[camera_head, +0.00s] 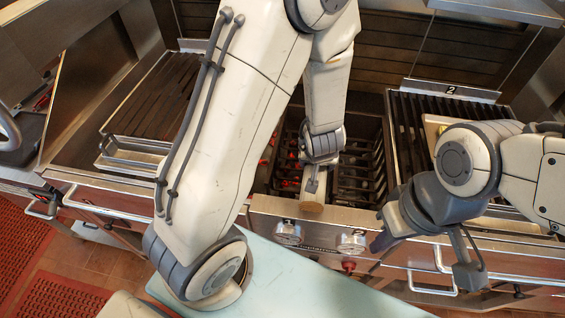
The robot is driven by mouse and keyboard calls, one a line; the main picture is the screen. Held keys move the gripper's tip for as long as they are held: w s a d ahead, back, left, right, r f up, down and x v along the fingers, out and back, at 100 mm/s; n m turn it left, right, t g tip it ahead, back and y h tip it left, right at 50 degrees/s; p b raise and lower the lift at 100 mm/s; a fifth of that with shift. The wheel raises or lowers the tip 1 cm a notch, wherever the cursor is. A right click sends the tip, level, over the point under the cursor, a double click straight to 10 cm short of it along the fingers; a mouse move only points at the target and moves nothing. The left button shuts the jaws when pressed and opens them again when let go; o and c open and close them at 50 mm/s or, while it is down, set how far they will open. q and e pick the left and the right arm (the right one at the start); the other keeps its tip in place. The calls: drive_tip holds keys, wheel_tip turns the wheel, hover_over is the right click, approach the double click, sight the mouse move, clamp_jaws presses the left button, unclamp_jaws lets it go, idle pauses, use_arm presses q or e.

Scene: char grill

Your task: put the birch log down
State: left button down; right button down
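The birch log (313,196) is a short pale cylinder with a tan cut end facing me. It is at the front of the middle fire opening, its cut end over the steel front edge. My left gripper (312,179) reaches down from above at the log, with a dark finger across the log's upper part. Its other finger is hidden, and I cannot tell whether it grips the log or whether the log rests on anything. My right gripper (428,262) is open and empty in front of the right grill, its two dark fingers wide apart.
The middle opening (362,160) has dark bars and glowing red coals. A left grill (160,95) and a right grill (405,120) with a "2" plate (450,89) flank it. Knobs (289,233) line the steel front.

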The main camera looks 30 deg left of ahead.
use_arm(q)
drive_tip(key=b, duration=0.2)
hover_over(299, 172)
wheel_tip(299, 172, down, 7)
drive_tip(key=shift+w+a+f+b, duration=0.15)
drive_tip(key=shift+f+b, duration=0.15)
drive_tip(key=shift+f, duration=1.5)
drive_tip(key=shift+f, duration=0.1)
drive_tip(key=shift+f+b, duration=0.5)
drive_tip(key=shift+b, duration=0.05)
unclamp_jaws()
